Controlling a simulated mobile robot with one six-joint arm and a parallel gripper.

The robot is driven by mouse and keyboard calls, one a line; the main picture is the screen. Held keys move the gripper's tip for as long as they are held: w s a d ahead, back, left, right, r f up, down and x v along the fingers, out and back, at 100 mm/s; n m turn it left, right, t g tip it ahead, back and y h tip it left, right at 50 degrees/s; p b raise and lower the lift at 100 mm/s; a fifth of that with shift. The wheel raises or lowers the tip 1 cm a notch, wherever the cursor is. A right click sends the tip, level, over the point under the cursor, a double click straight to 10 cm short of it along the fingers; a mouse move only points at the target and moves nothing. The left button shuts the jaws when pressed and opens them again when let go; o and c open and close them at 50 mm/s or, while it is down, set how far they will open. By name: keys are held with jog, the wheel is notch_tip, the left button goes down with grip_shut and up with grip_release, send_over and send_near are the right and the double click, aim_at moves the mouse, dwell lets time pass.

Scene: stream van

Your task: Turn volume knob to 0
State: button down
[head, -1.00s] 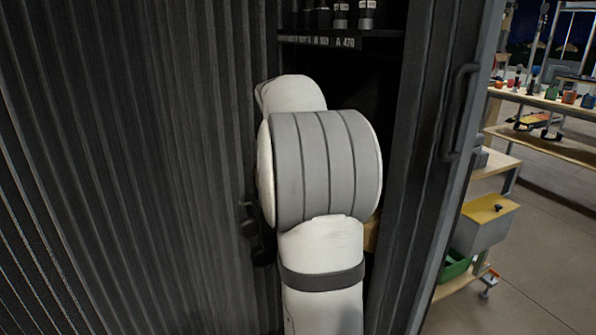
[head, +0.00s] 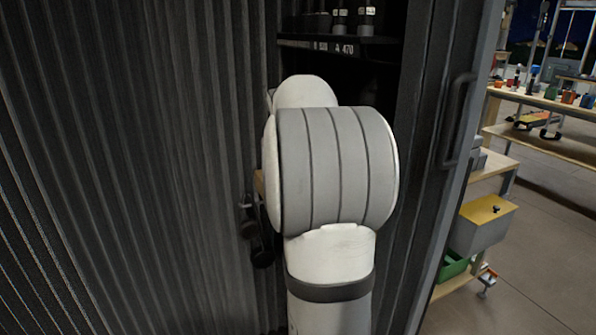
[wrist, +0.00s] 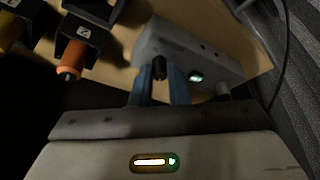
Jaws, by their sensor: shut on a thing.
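In the wrist view, a grey box (wrist: 205,58) with a small green-lit spot (wrist: 196,77) lies on a tan surface. A small black knob (wrist: 159,68) sticks out of its near side. My gripper (wrist: 160,74) has its two blue-grey fingers on either side of this knob and is shut on it. The knob's markings and setting cannot be read. In the head view my arm hides the box, the knob and the gripper.
An orange-tipped dark piece (wrist: 72,62) lies left of the gripper in the wrist view. A cable (wrist: 282,50) runs at the right. In the head view, ribbed dark wall (head: 130,160) and a door frame with a handle (head: 457,120) flank my arm. A shelf (head: 345,46) is above.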

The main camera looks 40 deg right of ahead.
jog(key=n+p, duration=0.1)
jog(key=n+t, duration=0.1)
jog(key=n, duration=0.1)
jog(key=shift+s+d+r+n+y+p, duration=0.1)
jog(key=shift+r+n+y+p, duration=0.05)
jog(key=shift+n+y+p, duration=0.2)
jog(key=shift+n+t+y, duration=0.25)
jog(key=shift+n+t, duration=0.05)
jog(key=shift+n, duration=0.25)
dwell(0.5)
jog(key=c, duration=1.4)
grip_release()
jog(key=shift+p+v, duration=1.15)
jog(key=shift+v, duration=2.6)
